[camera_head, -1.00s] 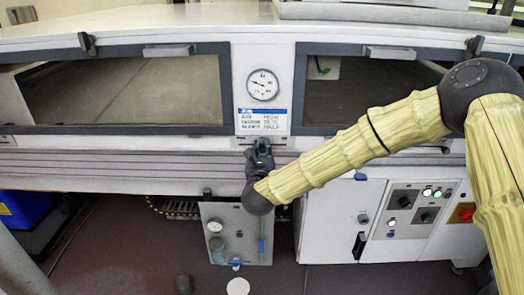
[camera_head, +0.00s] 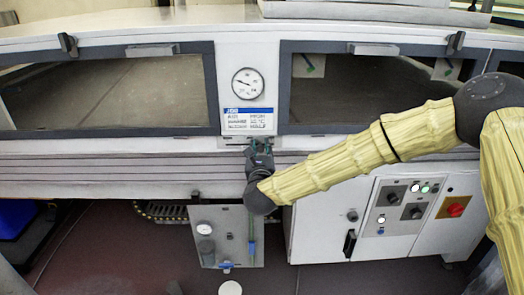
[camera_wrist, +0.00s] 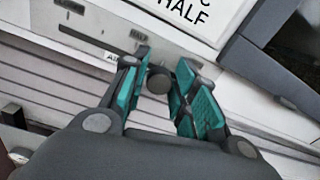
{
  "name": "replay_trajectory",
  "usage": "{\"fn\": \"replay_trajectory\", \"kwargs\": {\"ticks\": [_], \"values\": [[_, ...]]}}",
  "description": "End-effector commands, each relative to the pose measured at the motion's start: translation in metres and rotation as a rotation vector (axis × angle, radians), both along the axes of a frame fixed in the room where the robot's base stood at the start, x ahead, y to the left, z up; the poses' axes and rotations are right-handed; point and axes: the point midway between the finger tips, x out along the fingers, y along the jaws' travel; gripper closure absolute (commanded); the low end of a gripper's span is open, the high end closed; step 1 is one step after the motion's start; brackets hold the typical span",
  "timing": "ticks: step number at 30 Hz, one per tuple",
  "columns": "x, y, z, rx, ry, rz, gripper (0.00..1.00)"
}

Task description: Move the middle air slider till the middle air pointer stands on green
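The slider strip (camera_wrist: 100,30) is a pale plate with dark slots and small labels, one reading HALF, under the job card. A dark round knob (camera_wrist: 158,80) stands at its lower edge. My gripper (camera_wrist: 160,88) is open, with teal-padded fingers on either side of this knob. The left finger is very close to it; I cannot tell whether it touches. In the head view my gripper (camera_head: 260,146) is just below the job card and hides part of the strip.
The job card (camera_head: 248,120) and a round dial (camera_head: 247,84) are on the post between two dark-framed windows. The control box (camera_head: 400,210) with knobs, lamps and a red button (camera_head: 455,209) is at right. A small gauge panel (camera_head: 228,236) hangs below my gripper.

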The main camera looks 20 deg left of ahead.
Motion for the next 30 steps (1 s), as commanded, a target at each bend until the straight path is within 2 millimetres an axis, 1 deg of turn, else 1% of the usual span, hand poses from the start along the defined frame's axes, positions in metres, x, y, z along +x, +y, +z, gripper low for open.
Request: {"fn": "replay_trajectory", "kwargs": {"ticks": [10, 14, 17, 20, 24, 30], "values": [[0.000, -0.001, 0.000, 0.000, 0.000, -0.001, 0.57], [-0.005, -0.002, 0.000, 0.001, 0.001, 0.000, 0.57], [-0.016, -0.005, -0.001, 0.001, 0.001, 0.001, 0.57], [-0.031, -0.011, -0.001, 0.002, 0.002, 0.001, 0.57], [-0.056, -0.020, -0.001, 0.000, 0.002, 0.002, 0.57], [-0.088, -0.031, 0.000, 0.000, 0.002, 0.000, 0.57]]}}
